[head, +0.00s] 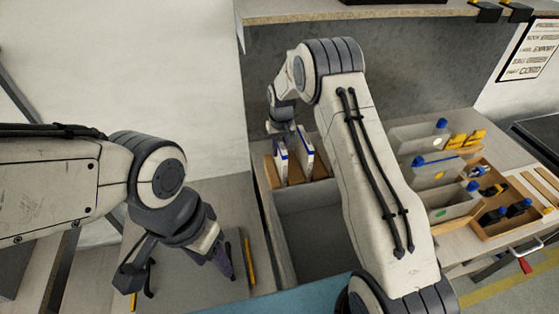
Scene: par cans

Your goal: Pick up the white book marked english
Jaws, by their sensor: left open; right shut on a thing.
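No english marking can be read on either from here. My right gripper (284,139) reaches down over the rack and is shut on a book, which seems to be the left one. Its fingertips are small and partly hidden. My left gripper (180,282) is open and empty, low over the grey surface at the left, well apart from the books.
A grey open bin (310,225) lies in front of the rack. A yellow stick (249,262) is close to my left gripper. A shelf (370,12) overhangs the back.

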